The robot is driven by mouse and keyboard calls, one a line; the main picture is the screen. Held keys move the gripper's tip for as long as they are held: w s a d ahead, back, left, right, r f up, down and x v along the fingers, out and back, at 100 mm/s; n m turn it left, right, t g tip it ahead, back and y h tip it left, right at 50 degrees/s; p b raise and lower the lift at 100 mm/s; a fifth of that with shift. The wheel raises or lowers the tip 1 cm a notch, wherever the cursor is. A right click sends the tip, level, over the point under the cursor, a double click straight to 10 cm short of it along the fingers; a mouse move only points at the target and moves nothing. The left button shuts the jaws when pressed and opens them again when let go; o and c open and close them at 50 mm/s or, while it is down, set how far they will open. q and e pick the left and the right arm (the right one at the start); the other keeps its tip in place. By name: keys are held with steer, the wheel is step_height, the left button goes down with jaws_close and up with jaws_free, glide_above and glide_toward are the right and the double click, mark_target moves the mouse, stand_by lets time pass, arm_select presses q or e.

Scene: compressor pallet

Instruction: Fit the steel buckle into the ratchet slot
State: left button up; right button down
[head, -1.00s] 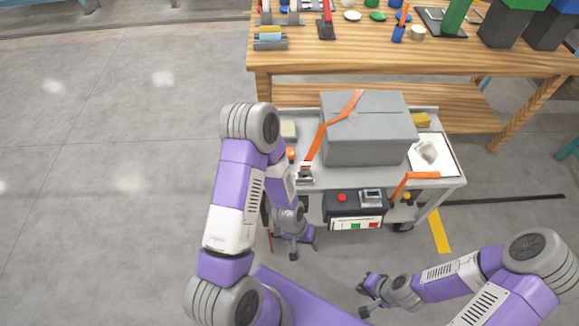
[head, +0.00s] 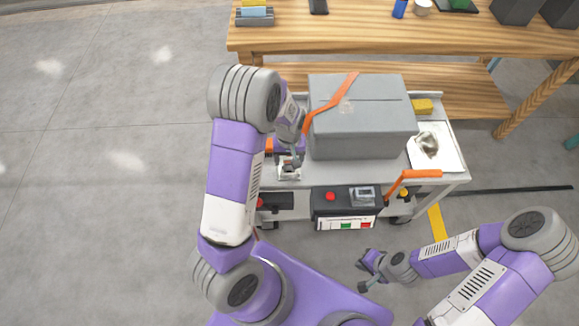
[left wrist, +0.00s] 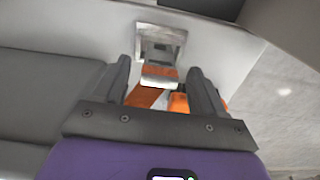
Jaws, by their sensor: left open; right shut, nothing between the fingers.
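The steel ratchet (head: 289,174) sits at the front left edge of the grey cart top. It also shows in the left wrist view (left wrist: 161,38) as a steel frame with a dark slot. The steel buckle (left wrist: 159,76), on the end of an orange strap (left wrist: 145,97), lies just below the ratchet in that view, apparently between my fingers. My left gripper (left wrist: 160,68) is open, with a finger on either side; contact cannot be told. In the head view my left gripper (head: 289,158) is partly hidden by my arm. My right gripper (head: 362,277) is shut and empty before the cart.
A grey box (head: 365,135) stands on the cart (head: 385,178), with an orange strap (head: 328,103) over it. A white sheet (head: 447,155), a yellow block (head: 422,106) and another orange strap (head: 412,175) lie right. A wooden bench (head: 400,38) stands behind.

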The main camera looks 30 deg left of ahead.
mark_target(289, 166)
arm_select(q)
step_height(289, 166, down, 2)
steer(key=shift+f+b, duration=0.25)
steer(key=shift+b, duration=0.05)
steer(key=shift+r, duration=0.1)
steer(key=c, duration=1.2)
